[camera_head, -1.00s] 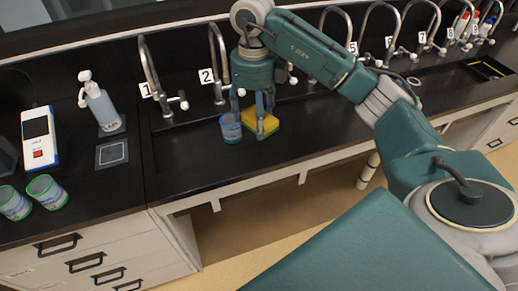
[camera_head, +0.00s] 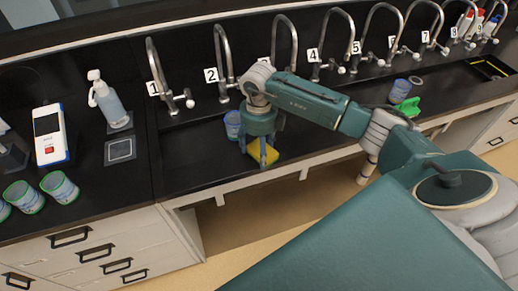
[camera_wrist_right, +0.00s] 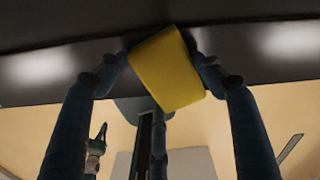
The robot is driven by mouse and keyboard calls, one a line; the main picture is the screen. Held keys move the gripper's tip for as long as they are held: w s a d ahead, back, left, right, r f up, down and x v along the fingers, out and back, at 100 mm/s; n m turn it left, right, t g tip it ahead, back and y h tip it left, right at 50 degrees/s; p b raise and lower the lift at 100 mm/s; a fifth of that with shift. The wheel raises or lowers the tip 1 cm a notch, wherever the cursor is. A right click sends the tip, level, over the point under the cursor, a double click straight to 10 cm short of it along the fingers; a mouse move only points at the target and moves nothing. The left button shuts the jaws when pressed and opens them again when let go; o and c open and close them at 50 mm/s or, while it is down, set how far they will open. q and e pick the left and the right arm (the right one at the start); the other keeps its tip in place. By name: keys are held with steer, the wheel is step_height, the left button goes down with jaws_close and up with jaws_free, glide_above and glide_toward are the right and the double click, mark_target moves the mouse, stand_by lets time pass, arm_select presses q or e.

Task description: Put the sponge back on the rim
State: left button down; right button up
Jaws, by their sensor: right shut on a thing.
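The yellow sponge (camera_head: 264,151) with a green side is held by my right gripper (camera_head: 263,160), at the front rim (camera_head: 210,186) of the black sink counter. In the right wrist view the sponge (camera_wrist_right: 165,72) is tilted between the two fingertips, with the dark counter surface close behind it. I cannot tell whether the sponge touches the rim. My left gripper does not show in the head view.
A blue cup (camera_head: 233,124) stands just behind and left of my right gripper. Numbered taps line the back. A soap bottle (camera_head: 107,102), a white meter (camera_head: 50,135) and several cups (camera_head: 60,187) stand at left. A green object (camera_head: 407,107) lies at right.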

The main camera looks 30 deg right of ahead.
mark_target(258, 151)
steer(key=shift+f, duration=0.1)
steer(key=o, duration=1)
step_height(258, 151, up, 12)
steer(key=b, duration=0.4)
steer(key=shift+a, duration=0.1)
